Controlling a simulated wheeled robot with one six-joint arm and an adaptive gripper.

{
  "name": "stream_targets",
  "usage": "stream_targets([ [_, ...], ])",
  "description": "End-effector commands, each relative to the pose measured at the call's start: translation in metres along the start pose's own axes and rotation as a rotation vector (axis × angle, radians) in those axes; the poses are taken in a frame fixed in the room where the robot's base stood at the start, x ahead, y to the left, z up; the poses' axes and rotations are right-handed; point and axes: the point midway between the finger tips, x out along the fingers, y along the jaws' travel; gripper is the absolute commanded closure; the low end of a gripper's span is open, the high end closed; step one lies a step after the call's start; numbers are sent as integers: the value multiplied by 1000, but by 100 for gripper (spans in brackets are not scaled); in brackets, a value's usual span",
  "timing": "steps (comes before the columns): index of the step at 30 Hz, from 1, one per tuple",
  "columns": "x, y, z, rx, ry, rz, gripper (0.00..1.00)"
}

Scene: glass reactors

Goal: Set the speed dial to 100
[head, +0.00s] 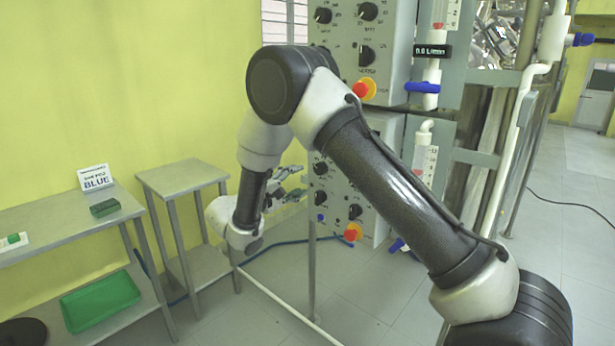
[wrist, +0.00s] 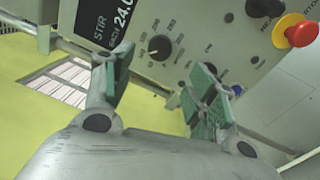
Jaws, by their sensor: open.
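My gripper (wrist: 162,88) is open in the wrist view, with green pads on its fingers and nothing held. Ahead of it is a grey control panel (wrist: 215,48). A black dial (wrist: 159,47) with printed marks around it sits on the panel, beyond the gap between the fingers and apart from them. Its label is too small to read, so I cannot tell whether it is the speed dial. In the head view my gripper (head: 287,186) is just left of the lower panel (head: 338,182), which carries several black knobs. My arm crosses in front of the panels.
A dark display (wrist: 105,22) reading STIR sits beside the dial. A red stop button with yellow base (wrist: 295,30) and another black knob (wrist: 265,8) are at upper right. A small table (head: 180,176) and a shelf (head: 70,226) stand left.

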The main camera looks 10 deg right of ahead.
Motion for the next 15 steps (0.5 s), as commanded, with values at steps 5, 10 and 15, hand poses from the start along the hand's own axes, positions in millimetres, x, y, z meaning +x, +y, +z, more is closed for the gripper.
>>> stream_targets([
  [5, -23, 0, 0, 0, 0, 0, 42],
  [10, -28, 0, 0, 0, -1, 0, 42],
  [15, -27, 0, 0, 0, -1, 0, 42],
])
